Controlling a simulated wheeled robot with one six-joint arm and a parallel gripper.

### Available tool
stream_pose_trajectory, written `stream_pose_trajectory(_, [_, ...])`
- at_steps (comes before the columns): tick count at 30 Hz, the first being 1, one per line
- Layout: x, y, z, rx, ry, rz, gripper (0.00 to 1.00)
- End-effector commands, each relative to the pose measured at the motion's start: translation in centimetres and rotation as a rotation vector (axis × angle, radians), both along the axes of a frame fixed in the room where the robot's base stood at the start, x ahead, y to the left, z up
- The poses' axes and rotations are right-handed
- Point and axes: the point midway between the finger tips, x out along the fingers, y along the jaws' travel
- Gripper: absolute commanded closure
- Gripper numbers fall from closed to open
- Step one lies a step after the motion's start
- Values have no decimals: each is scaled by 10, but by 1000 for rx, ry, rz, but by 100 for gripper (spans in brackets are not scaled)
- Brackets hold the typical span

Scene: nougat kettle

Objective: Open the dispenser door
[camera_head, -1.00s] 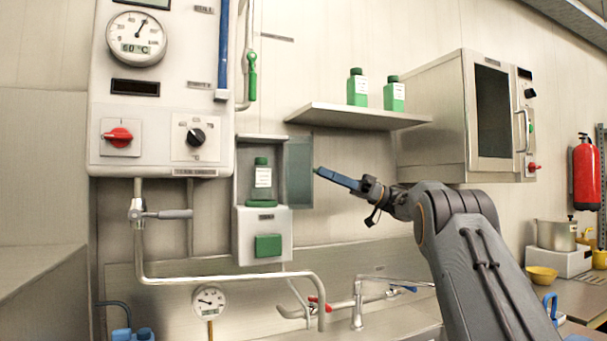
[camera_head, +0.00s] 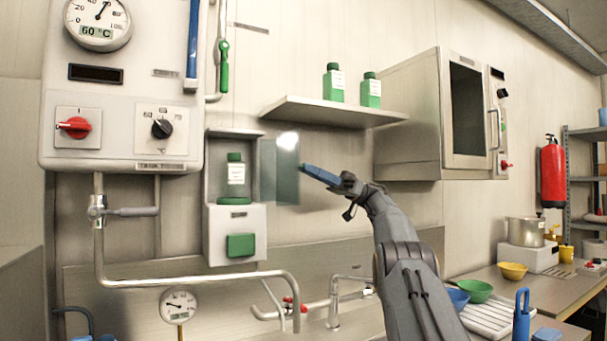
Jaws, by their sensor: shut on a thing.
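The dispenser (camera_head: 236,218) is a pale wall box with a green button (camera_head: 240,245) on its front. A green-capped bottle (camera_head: 236,180) with a white label stands in its open compartment. The dispenser's clear glass door (camera_head: 279,178) stands open, swung out to the right of the compartment, with a bright reflection near its top. My gripper (camera_head: 306,169), with blue fingers, comes from the right and is shut at the door's free right edge. The exact grip is too small to see well.
A shelf (camera_head: 333,112) with two green bottles (camera_head: 352,86) is above the gripper. A metal cabinet (camera_head: 435,115) hangs to the right. Below are a pipe (camera_head: 200,281) and taps (camera_head: 333,300). A control panel (camera_head: 120,100) with knobs is at left.

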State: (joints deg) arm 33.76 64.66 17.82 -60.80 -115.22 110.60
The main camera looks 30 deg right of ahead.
Motion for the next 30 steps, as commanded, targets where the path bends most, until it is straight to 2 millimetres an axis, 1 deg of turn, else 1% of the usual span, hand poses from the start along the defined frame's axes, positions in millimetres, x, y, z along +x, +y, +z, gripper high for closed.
stream_pose_trajectory(1, [-1, -1, 3, 2, -5, -2, 100])
stream_pose_trajectory(16, [-2, 0, 5, 3, -6, 3, 100])
stream_pose_trajectory(17, [-2, 0, 5, 3, -6, 3, 74])
stream_pose_trajectory(19, [-2, -1, 4, 2, -5, 3, 62])
stream_pose_trajectory(20, [-2, -1, 4, 2, -5, 3, 60])
stream_pose_trajectory(30, [-1, -1, 2, 1, -2, 1, 60])
